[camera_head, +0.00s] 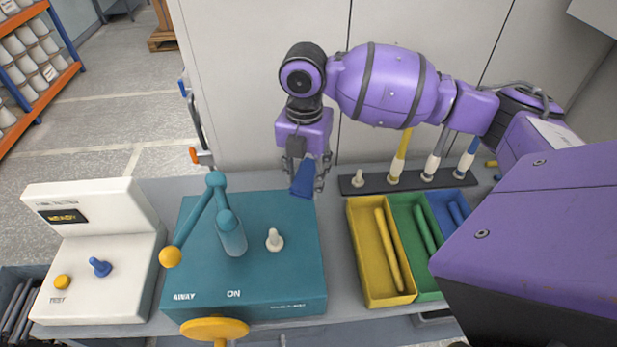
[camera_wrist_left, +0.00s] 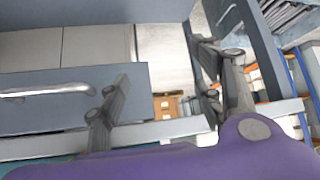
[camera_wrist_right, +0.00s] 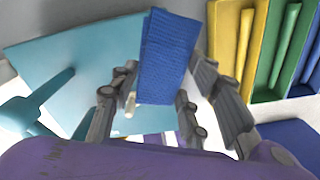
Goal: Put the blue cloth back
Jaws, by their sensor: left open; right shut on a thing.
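The blue cloth (camera_head: 303,178) is a folded strip held between the fingers of my right gripper (camera_head: 308,172). It hangs slightly tilted above the back right corner of the teal machine (camera_head: 290,285), near the grey wall. In the right wrist view the cloth (camera_wrist_right: 168,55) sticks out from between the fingers, with its woven face showing. My left gripper (camera_wrist_left: 162,65) shows only in the left wrist view, with its fingers wide apart and nothing between them. My left arm is out of the head view.
A black rack (camera_head: 410,182) holds upright tools behind yellow (camera_head: 356,290), green (camera_head: 432,292) and blue (camera_head: 440,203) trays. The teal machine has a jointed arm (camera_head: 215,190) and a pale peg (camera_head: 274,240). A white tester (camera_head: 95,215) stands left.

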